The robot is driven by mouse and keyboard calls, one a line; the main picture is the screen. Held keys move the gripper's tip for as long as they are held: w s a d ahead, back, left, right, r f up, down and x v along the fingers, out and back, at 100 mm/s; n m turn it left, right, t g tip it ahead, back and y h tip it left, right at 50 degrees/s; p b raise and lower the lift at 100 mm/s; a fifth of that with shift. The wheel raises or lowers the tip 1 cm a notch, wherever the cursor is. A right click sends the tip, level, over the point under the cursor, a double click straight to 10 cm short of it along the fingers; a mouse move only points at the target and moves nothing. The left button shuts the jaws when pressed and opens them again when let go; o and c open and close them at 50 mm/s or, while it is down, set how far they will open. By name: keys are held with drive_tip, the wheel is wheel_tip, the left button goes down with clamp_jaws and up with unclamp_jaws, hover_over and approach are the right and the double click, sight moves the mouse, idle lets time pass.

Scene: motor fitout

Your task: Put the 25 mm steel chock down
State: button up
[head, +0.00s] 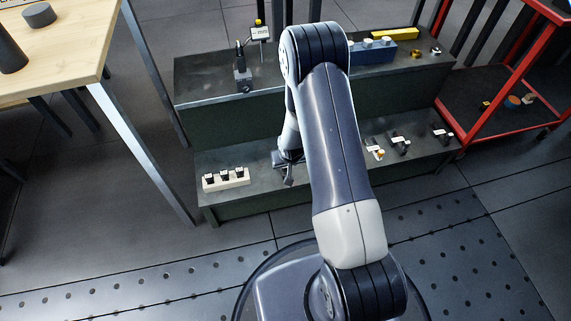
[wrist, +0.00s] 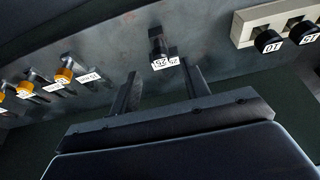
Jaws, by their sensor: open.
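The 25 mm steel chock (wrist: 158,46) is a small dark piece with a white label reading 25. In the wrist view it is on the dark shelf, just beyond my gripper (wrist: 160,80). My gripper's two fingers are spread apart, one to each side of the chock's label, with a visible gap to each. Nothing is held between them. In the head view my gripper (head: 287,174) is low over the lower step of the bench, partly behind my arm. I cannot make out the chock in that view.
A white block (head: 226,179) with black labelled pieces sits left on the lower step; its end shows in the wrist view (wrist: 245,28). Several small labelled tools (head: 400,146) lie to the right. The upper step holds a blue box (head: 373,53). A wooden table (head: 70,45) stands left, a red cart (head: 483,128) right.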

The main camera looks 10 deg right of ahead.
sight(286, 169)
drive_tip(key=p+v, duration=0.1)
drive_tip(key=v, duration=0.4)
drive_tip(key=shift+f, duration=0.1)
drive_tip(key=b+x, duration=0.5)
drive_tip(key=x, duration=0.8)
drive_tip(key=shift+s, duration=0.15)
wheel_tip(286, 169, up, 2)
drive_tip(key=shift+p, duration=1)
drive_tip(key=shift+r+p, duration=0.55)
drive_tip(key=shift+f, duration=0.15)
